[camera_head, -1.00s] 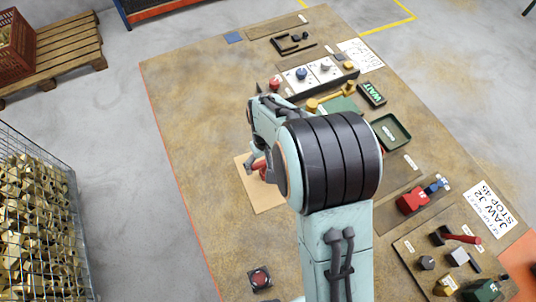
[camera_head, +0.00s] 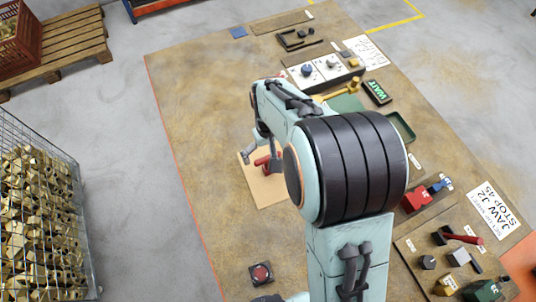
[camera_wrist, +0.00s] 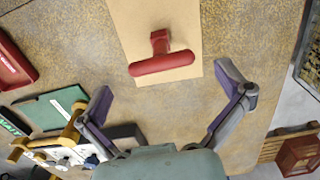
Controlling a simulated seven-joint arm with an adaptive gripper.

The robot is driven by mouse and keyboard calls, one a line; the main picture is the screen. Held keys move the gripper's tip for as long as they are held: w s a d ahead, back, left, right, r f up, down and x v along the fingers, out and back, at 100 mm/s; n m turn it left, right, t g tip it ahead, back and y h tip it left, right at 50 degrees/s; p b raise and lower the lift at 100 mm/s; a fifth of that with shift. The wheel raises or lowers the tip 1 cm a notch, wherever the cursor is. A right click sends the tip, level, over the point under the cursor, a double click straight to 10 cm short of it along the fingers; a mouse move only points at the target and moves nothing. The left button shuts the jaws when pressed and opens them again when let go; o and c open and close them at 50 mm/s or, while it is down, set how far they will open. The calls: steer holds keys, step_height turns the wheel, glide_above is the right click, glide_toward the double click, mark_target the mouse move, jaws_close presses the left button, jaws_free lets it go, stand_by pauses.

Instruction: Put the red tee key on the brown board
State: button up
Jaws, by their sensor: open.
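The red tee key (camera_wrist: 163,64) lies on the brown board (camera_wrist: 183,18) in the wrist view, with its crossbar towards my gripper and its short stem pointing away. In the head view the key (camera_head: 268,161) shows on the board (camera_head: 266,190), partly covered by my arm. My gripper (camera_wrist: 163,78) is open and empty. Its two fingers are spread wide on either side of the crossbar's ends, apart from the key. In the head view my gripper is mostly hidden by my arm, with a grey finger showing beside the key.
In the wrist view, a green plate (camera_wrist: 48,108), a yellow-brass handle (camera_wrist: 72,125) and a red tray-like item (camera_wrist: 12,65) lie left. In the head view, a red button box (camera_head: 261,273) stands near the front, and a wire basket of brass parts (camera_head: 40,215) stands left of the table.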

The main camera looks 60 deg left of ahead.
step_height(320, 180, up, 9)
steer(key=w+d+r+m, duration=0.35)
steer(key=w+d, duration=0.25)
steer(key=d, duration=0.4)
steer(key=w+d+r+m, duration=0.3)
steer(key=w+d+m, duration=0.15)
steer(key=d, duration=0.55)
steer(key=s+d+m, duration=0.4)
steer(key=d, duration=0.5)
steer(key=s+d+m, duration=0.3)
steer(key=d+m, duration=0.1)
steer(key=d, duration=0.5)
steer(key=shift+s+d+f+m+y, duration=0.2)
steer(key=shift+s+m+y, duration=0.2)
